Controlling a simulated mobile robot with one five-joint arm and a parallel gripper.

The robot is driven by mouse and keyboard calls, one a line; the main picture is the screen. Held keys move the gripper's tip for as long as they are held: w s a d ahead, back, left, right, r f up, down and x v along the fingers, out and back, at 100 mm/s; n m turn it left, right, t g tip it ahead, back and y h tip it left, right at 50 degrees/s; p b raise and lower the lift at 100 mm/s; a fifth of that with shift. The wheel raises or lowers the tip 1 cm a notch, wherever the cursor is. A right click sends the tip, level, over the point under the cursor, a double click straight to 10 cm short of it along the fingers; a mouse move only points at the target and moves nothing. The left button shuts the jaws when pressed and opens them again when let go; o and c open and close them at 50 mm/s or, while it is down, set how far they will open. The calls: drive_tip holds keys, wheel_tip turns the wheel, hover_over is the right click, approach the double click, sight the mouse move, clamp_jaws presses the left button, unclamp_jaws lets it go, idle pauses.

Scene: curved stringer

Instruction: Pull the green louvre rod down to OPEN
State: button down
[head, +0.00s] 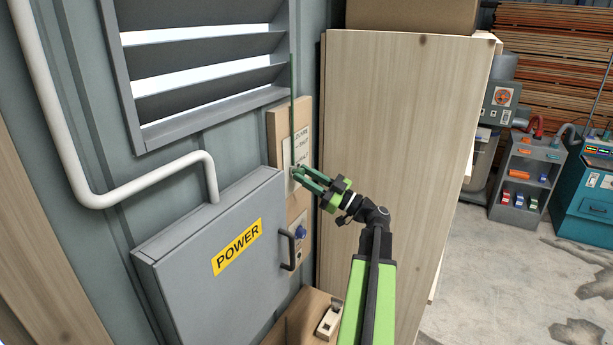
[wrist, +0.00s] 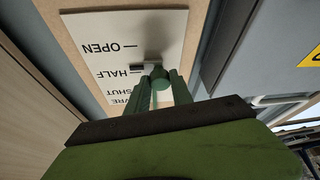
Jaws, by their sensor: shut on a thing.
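The green louvre rod (head: 292,110) hangs upright along the wooden backboard, beside the louvre (head: 205,65). Its lower end meets my gripper (head: 298,173). In the wrist view my gripper (wrist: 158,88) is shut on the rod's green end, in front of the white label plate (wrist: 105,45). The plate shows upside down there and reads OPEN, HALF and SHUT. A small grey piece at the rod's end lies close to the HALF mark, apart from the OPEN mark. My fingers hide part of the rod end. The louvre slats are tilted with bright gaps between them.
A grey POWER box (head: 220,260) juts out below left of my gripper, with a dark handle (head: 288,250). A blue knob (head: 301,232) sits lower on the backboard. A tall wooden cabinet (head: 400,130) stands close on the right. Open floor lies farther right.

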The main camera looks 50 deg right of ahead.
wheel_tip(320, 180, down, 4)
drive_tip(key=b, duration=0.2)
drive_tip(key=shift+f+b, duration=0.25)
drive_tip(key=shift+b, duration=0.1)
drive_tip(key=shift+a+r, duration=0.1)
drive_tip(key=c, duration=1.1)
unclamp_jaws()
drive_tip(key=shift+b+v, duration=3.1)
drive_tip(key=shift+v, duration=5.65)
